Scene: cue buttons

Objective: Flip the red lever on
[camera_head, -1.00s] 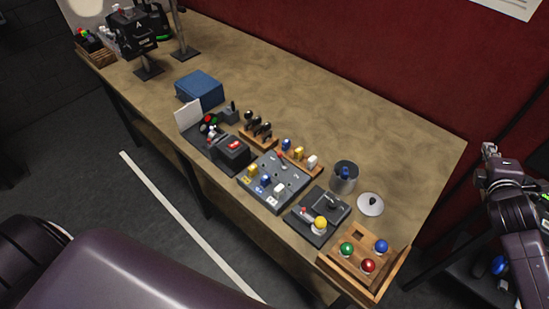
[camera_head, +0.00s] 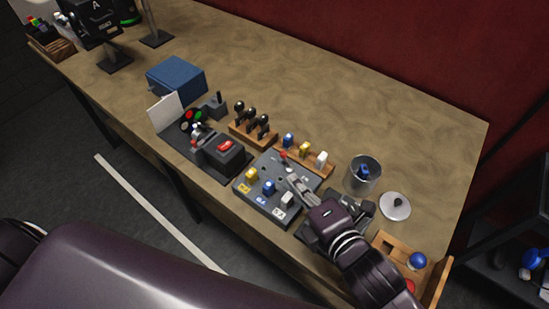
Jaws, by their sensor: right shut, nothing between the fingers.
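My right gripper (camera_head: 292,179) is shut and empty over the panel, a short way in front of the red tip. I cannot tell whether it touches the panel. My left gripper is out of view.
Behind the panel is a wooden block with blue, yellow and white pieces (camera_head: 304,149). To the left are a box with a red switch (camera_head: 225,147) and black-knobbed levers (camera_head: 251,119).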

